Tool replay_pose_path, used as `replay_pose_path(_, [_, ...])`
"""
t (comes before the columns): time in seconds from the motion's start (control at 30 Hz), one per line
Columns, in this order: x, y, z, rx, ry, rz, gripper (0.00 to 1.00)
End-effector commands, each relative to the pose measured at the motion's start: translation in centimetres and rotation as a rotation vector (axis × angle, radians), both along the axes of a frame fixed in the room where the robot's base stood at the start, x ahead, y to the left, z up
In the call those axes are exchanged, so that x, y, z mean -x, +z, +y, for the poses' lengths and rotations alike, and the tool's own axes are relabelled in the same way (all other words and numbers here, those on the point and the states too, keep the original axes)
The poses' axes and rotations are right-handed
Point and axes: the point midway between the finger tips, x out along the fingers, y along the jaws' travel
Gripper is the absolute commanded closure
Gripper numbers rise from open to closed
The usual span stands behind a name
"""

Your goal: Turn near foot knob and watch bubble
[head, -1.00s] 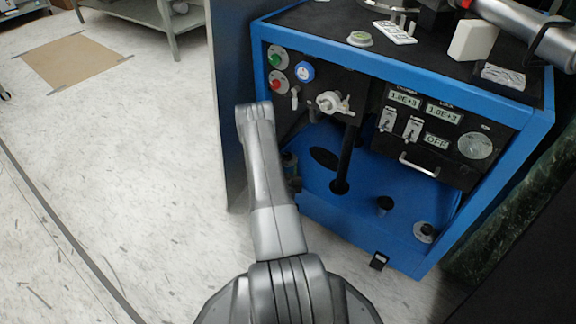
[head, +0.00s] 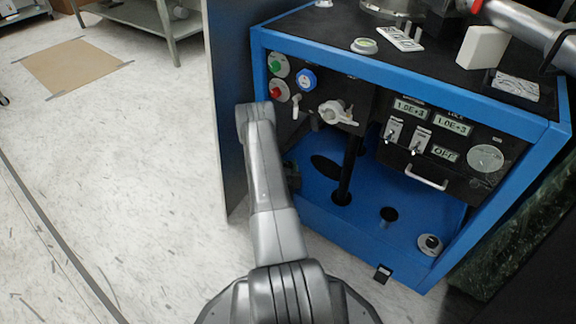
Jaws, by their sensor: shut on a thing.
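The blue-framed vacuum cart (head: 340,215) stands at the right, with a dark front panel. A small round disc with a green centre (head: 364,46), like a bubble level, lies on its black top; the bubble itself is too small to read. A round black knob on a pale disc (head: 430,243) sits at the lower right of the blue base. A small black block (head: 382,273) shows at the floor below the cart's front edge. I cannot tell which is the near foot knob.
The panel carries green (head: 278,64) and red (head: 279,91) buttons, a blue gauge (head: 306,79), a pale valve (head: 337,113), displays and a handle (head: 426,179). A grey upright panel (head: 226,110) borders the cart's left. The floor at left is clear, with a tan taped sheet (head: 75,65).

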Motion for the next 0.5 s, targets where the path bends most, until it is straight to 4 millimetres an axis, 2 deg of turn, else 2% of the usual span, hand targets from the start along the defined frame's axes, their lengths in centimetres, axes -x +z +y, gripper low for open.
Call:
replay_pose_path(0.23, [-0.08,0.05,0.09,0.0,-0.089,-0.002,0.87])
replay_pose_path(0.5, [-0.04,0.03,0.02,0.0,-0.099,-0.001,0.87])
